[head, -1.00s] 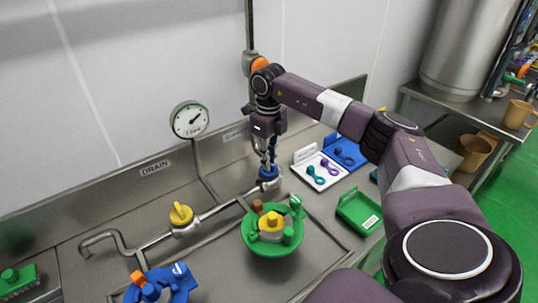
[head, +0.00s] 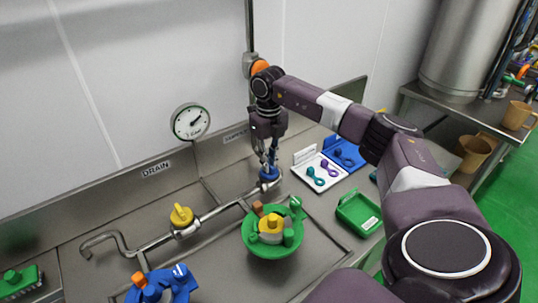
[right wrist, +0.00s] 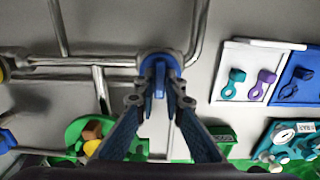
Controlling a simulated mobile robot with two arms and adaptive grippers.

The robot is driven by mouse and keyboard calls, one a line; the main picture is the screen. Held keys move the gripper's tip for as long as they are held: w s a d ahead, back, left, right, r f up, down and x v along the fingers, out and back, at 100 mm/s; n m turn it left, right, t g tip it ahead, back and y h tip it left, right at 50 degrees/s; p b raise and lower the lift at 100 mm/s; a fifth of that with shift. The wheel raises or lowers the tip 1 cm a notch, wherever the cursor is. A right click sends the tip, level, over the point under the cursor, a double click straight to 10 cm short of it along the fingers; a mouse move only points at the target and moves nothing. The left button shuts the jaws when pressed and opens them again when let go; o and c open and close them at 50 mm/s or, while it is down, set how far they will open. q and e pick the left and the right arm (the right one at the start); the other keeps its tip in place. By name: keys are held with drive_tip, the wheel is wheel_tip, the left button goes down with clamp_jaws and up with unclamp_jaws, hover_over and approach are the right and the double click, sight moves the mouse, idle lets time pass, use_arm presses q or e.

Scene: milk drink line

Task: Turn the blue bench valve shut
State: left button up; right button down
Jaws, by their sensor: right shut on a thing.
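The blue bench valve (head: 269,175) sits on the steel pipe at the back of the bench, below the wall pipe. My right gripper (head: 269,160) points down over it, with its fingers around the valve's handle. In the right wrist view the blue handle (right wrist: 160,80) lies between the two fingertips (right wrist: 160,98), and the gripper is shut on it. The fingers hide part of the handle in the head view. My left gripper is not in view.
A yellow valve (head: 181,215) stands on the same pipe to the left, with a round gauge (head: 191,122) behind. A green bowl (head: 272,246) with several parts stands in front. A white tray (head: 320,172), a blue tray (head: 344,152) and a green tray (head: 360,213) lie to the right.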

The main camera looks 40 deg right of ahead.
drive_tip(key=c, duration=2)
unclamp_jaws()
drive_tip(key=shift+r, duration=0.1)
wheel_tip(320, 180, up, 12)
